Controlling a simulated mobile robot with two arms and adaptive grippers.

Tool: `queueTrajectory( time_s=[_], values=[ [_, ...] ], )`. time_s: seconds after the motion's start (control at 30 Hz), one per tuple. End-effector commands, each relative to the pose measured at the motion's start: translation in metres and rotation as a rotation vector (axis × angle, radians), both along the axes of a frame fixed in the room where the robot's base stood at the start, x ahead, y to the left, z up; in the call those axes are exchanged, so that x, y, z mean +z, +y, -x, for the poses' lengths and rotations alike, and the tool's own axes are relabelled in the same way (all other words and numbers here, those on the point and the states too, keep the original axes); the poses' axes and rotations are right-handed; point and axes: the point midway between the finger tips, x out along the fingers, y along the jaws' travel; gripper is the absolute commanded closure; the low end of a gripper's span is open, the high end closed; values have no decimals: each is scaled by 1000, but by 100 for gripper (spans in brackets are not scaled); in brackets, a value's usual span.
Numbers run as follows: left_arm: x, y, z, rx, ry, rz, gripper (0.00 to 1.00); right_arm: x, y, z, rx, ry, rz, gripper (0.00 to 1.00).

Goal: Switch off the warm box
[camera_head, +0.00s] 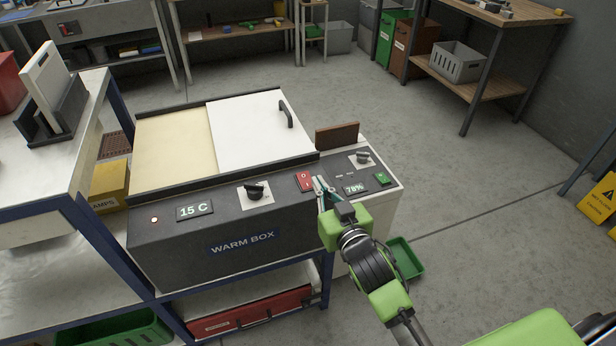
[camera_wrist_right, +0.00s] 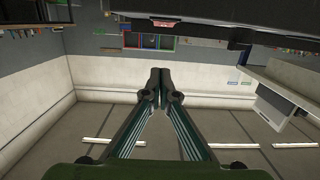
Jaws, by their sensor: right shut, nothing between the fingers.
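The warm box (camera_head: 243,241) is a dark grey box with a white lid, a "15 C" display (camera_head: 194,210), a black knob (camera_head: 255,191) and a small lit lamp (camera_head: 154,220). A red rocker switch (camera_head: 304,181) sits at the right end of its panel. My right gripper (camera_head: 320,184) is shut and empty, its tips just right of the red switch; contact cannot be told. In the right wrist view the closed fingers (camera_wrist_right: 160,75) point away from the camera, and a small red part (camera_wrist_right: 165,24) shows on a dark edge above. My left gripper is out of view.
Beside the warm box stands a unit with a "78%" display (camera_head: 355,188), a green switch (camera_head: 381,178), a knob (camera_head: 362,157) and an upright brown board (camera_head: 337,135). A green tray (camera_head: 405,258) lies below right. The floor to the right is mostly clear.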

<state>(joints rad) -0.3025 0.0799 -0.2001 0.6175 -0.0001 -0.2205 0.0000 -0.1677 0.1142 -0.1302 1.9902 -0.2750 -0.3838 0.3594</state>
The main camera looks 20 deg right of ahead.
Motion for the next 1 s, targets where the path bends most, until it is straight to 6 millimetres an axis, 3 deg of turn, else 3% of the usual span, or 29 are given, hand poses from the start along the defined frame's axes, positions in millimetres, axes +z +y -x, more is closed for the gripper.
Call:
queueTrajectory(
  time_s=[0.4, 0.6, 1.0],
  values=[
    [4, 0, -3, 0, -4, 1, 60, -8, 3, -82, 0, -2, 0, 100],
    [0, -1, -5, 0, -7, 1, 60, -41, 3, -83, 0, 2, -1, 100],
    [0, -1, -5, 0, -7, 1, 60, -49, 3, -84, 0, 0, -1, 100]
  ],
)
